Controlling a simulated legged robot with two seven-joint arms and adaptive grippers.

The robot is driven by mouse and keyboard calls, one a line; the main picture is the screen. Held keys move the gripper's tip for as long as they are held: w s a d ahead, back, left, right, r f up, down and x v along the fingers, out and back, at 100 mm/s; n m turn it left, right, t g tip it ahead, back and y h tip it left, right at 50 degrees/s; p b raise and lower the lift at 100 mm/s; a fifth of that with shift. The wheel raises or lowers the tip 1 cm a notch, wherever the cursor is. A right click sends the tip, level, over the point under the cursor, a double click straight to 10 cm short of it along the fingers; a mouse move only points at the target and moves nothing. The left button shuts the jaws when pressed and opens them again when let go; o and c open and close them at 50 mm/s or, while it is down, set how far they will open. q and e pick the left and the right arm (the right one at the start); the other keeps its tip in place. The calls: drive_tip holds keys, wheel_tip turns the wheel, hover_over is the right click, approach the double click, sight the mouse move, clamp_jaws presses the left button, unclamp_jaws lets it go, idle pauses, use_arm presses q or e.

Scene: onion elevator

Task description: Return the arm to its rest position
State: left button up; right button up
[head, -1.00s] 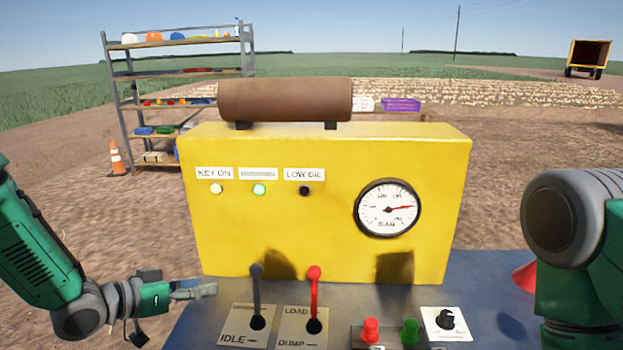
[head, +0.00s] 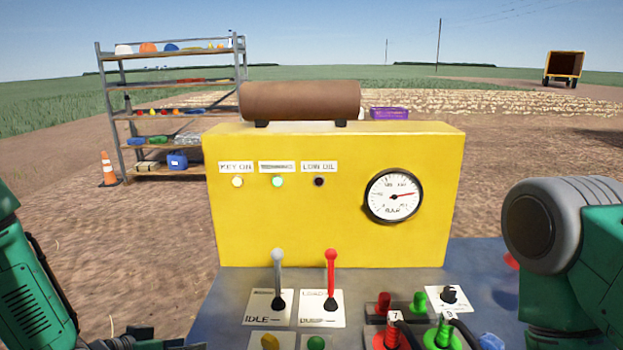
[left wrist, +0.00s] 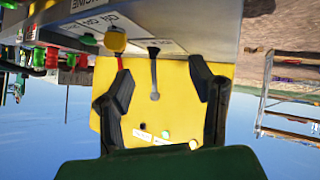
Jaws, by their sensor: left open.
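My left arm comes in from the left of the head view. Its gripper (head: 168,345) is low at the bottom edge, mostly cut off, left of the control desk. In the left wrist view, the gripper (left wrist: 160,70) has its two dark fingers spread apart with nothing between them. That view is upside down, with the yellow panel (left wrist: 167,101) beyond the fingers. My right arm (head: 565,230) stands at the right of the head view; its gripper is out of the picture.
The blue-grey desk (head: 237,290) carries a grey lever (head: 277,275), a red-knobbed lever (head: 331,280), and several buttons and connectors. The yellow panel (head: 300,225) has lit KEY ON and green lamps, a dark LOW OIL lamp and a gauge (head: 394,195). A shelf (head: 175,80) stands behind.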

use_arm(q)
drive_tip(key=s+a+f+n+g+y+b, duration=0.1)
drive_tip(key=s+a+f+g+y+b, duration=0.1)
drive_tip(key=s+f, duration=0.7)
drive_tip(key=s+a+f+n+g+y+b, duration=0.1)
drive_tip(key=s+a+f+g+y+b, duration=0.15)
drive_tip(key=s+f, duration=0.55)
drive_tip(key=s+f+g+y+b, duration=0.1)
drive_tip(key=s+f+g, duration=0.1)
drive_tip(key=s, duration=0.5)
drive_tip(key=s+a+f+g+y+b, duration=0.1)
drive_tip(key=s+f, duration=0.1)
drive_tip(key=s, duration=0.4)
drive_tip(key=shift+s+f+g, duration=0.35)
drive_tip(key=shift+s+f, duration=0.05)
use_arm(e)
wheel_tip(320, 180, down, 7)
drive_tip(key=a, duration=0.1)
drive_tip(key=shift+s+a, duration=0.15)
use_arm(q)
drive_tip(key=shift+a, duration=0.25)
use_arm(e)
drive_tip(key=shift+a+r, duration=0.15)
drive_tip(key=shift+a, duration=0.1)
